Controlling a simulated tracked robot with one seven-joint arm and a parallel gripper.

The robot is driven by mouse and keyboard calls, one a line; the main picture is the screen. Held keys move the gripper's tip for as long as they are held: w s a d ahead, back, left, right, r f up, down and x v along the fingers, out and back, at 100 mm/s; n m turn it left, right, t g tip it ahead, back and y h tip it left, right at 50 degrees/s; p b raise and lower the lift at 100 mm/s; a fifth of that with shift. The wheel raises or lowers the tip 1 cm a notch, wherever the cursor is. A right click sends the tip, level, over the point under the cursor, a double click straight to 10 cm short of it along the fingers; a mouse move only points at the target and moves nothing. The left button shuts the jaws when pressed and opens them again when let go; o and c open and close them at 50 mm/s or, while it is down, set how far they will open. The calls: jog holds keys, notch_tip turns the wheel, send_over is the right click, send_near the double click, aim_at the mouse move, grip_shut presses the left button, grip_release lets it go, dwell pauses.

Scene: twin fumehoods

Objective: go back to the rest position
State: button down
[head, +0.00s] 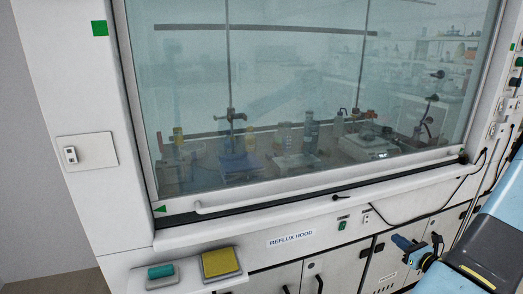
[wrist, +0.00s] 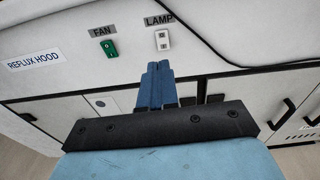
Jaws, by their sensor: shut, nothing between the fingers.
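My gripper (head: 408,247) is at the lower right of the head view, in front of the cabinet doors below the hood's front ledge. In the wrist view its blue fingers (wrist: 155,85) are together and hold nothing. They point toward the hood's front panel, just below the green FAN switch (wrist: 112,48) and the white LAMP switch (wrist: 162,40). I cannot tell whether the fingertips touch the panel. My arm enters from the right edge of the head view.
The reflux hood's glass sash (head: 300,95) is down or nearly down, with glassware and devices behind it. A small shelf (head: 185,285) holds a teal item (head: 160,271) and a yellow pad (head: 220,262) at lower left. A black cable (head: 415,213) runs along the right front.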

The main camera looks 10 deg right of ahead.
jog(key=a+r+n+g+y, duration=0.7)
jog(key=a+r+n+g, duration=0.5)
jog(key=a+r+n, duration=1.05)
jog(key=s+a+r+n+h, duration=0.5)
jog(key=s+r, duration=0.3)
jog(key=s, duration=0.1)
jog(key=s+a+r+n+h, duration=0.5)
jog(key=s+r, duration=0.3)
jog(key=s, duration=0.2)
jog(key=shift+a+n+t+h, duration=0.35)
jog(key=shift+a+t+h, duration=0.05)
jog(key=shift+a, duration=0.15)
